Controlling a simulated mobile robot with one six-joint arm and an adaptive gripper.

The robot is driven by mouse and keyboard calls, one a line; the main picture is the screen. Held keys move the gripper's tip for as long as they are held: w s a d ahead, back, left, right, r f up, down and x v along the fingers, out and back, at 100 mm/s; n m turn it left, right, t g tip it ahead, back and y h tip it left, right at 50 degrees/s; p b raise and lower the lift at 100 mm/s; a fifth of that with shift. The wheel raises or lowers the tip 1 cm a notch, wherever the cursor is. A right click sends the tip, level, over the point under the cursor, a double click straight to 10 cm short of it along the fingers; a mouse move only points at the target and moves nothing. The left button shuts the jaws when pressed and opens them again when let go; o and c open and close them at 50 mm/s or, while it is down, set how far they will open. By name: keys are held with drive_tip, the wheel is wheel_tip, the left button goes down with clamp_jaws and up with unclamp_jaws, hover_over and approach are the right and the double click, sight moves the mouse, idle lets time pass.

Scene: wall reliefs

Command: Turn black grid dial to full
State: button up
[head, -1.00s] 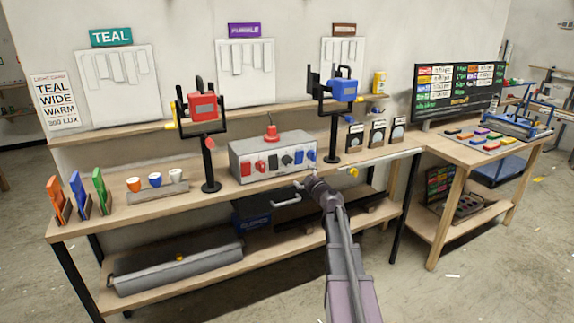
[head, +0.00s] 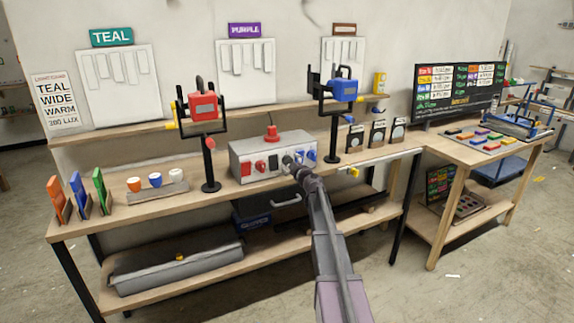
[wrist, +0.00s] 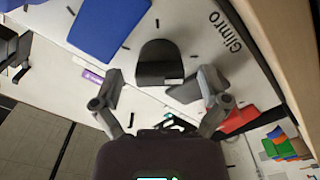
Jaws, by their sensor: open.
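The grey control box (head: 238,158) stands on the bench in the head view, with red, black and blue controls on its front. My gripper (head: 290,162) is at the front of the box, just left of the blue controls, and hides the black dial behind it. In the wrist view a black, rounded dial (wrist: 160,62) lies just beyond and between the spread fingers of my gripper (wrist: 160,88), with small tick marks around it on the pale panel. My gripper is open and empty. I cannot tell whether either finger touches the dial.
A blue control (wrist: 104,26) and a red one (wrist: 240,118) flank the dial in the wrist view. A red button (head: 271,133) tops the box. A red lamp (head: 203,107) and a blue lamp (head: 344,90) stand on either side. Small meters (head: 377,133) stand to the right.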

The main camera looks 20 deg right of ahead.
drive_tip(key=shift+c, duration=0.2)
drive_tip(key=c, duration=1.1)
drive_tip(key=shift+a, duration=0.45)
drive_tip(key=shift+d, duration=0.3)
